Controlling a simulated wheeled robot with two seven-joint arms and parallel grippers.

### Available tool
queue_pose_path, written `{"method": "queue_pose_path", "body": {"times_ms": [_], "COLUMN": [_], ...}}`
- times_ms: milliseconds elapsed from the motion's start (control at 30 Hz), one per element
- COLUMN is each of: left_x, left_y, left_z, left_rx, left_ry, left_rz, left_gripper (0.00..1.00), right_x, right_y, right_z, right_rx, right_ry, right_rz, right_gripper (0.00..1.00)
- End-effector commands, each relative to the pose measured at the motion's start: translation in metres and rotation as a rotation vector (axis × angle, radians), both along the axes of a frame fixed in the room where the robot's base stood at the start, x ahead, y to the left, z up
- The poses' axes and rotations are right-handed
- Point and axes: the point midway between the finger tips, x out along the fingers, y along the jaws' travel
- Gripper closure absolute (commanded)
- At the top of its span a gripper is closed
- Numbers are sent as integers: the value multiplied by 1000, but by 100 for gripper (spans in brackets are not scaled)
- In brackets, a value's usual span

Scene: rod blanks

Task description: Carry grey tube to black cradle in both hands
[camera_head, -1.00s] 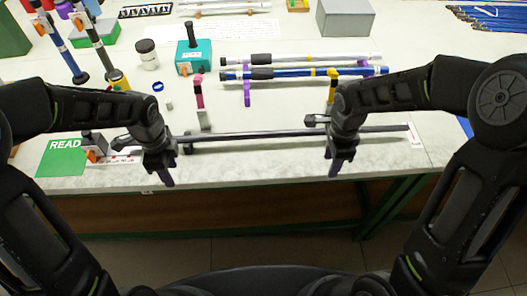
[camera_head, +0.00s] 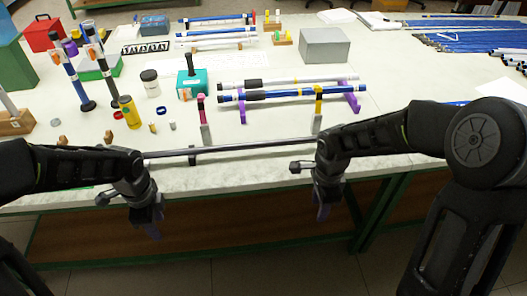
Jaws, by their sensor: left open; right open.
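The long thin dark grey tube (camera_head: 250,146) lies level along the front of the table. It rests in the black cradle, of which a dark support (camera_head: 193,157) shows under its left part. My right arm hides the tube's right end and any support there. My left gripper (camera_head: 150,226) is open and empty, pointing down in front of the table's near edge. My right gripper (camera_head: 322,207) is also open and empty, off the near edge. Both are apart from the tube, on its near side.
Behind the tube stand pink (camera_head: 203,120) and yellow (camera_head: 318,107) topped posts. Beyond are blue and silver tubes (camera_head: 285,82) on purple supports, a teal box (camera_head: 194,83) and a grey box (camera_head: 324,45). A yellow cylinder (camera_head: 129,112) stands at the left.

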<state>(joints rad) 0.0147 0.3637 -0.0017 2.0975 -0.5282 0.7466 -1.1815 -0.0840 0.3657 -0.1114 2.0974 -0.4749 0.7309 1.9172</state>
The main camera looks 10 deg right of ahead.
Motion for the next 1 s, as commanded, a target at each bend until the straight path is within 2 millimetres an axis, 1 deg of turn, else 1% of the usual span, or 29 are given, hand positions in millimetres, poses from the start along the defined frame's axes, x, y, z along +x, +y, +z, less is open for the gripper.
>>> {"method": "queue_pose_path", "body": {"times_ms": [300, 467, 567, 900, 1000], "left_x": [0, 0, 0, 0, 0], "left_y": [0, 0, 0, 0, 0], "left_z": [0, 0, 0, 0, 0], "left_rx": [0, 0, 0, 0, 0], "left_ry": [0, 0, 0, 0, 0], "left_rz": [0, 0, 0, 0, 0], "left_gripper": [56, 56, 56, 56, 56], "right_x": [0, 1, 2, 1, 1], "right_y": [0, 0, 0, 0, 0], "right_z": [1, 10, 23, 91, 107], "right_rx": [0, 0, 1, 1, 1], "right_ry": [0, -3, -5, -5, -3], "right_rz": [0, 0, 0, 0, -1], "right_gripper": [58, 58, 58, 58, 58]}}
